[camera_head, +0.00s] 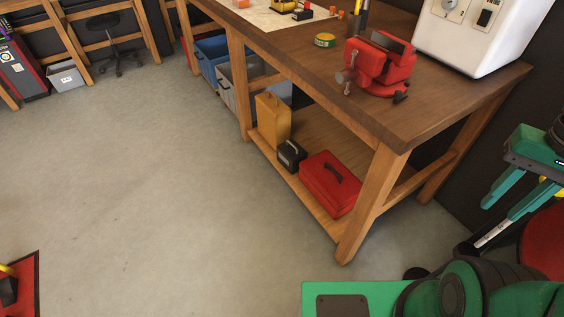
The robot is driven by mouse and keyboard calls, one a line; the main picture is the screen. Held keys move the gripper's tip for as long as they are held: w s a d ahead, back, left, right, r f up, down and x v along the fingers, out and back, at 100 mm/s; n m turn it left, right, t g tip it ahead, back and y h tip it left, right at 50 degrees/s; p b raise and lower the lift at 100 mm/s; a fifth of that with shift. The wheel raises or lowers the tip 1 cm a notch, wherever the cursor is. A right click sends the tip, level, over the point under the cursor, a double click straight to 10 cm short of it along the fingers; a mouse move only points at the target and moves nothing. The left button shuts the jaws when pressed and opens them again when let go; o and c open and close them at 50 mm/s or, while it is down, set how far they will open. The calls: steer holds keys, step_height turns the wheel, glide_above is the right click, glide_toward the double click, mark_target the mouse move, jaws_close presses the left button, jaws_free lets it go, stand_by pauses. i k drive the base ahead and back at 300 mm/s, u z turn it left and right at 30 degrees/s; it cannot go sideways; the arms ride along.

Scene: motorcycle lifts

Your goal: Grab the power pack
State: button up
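The power pack is most likely the small black box (291,156) with a handle on top. It stands upright on the lower shelf (269,153) of the wooden workbench. A yellow canister (272,118) stands just behind it on the left, and a red toolbox (330,183) with a black handle lies close on its right. Its front and top show, and nothing covers it.
The workbench top (290,47) overhangs the shelf, and a front leg (371,205) stands right of the toolbox. A red vise (380,65) sits on top. Grey floor (170,180) before the shelf is clear.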

mark_target(290, 154)
steer(key=u, duration=2)
steer(key=i, duration=4.25)
steer(key=z, duration=2.05)
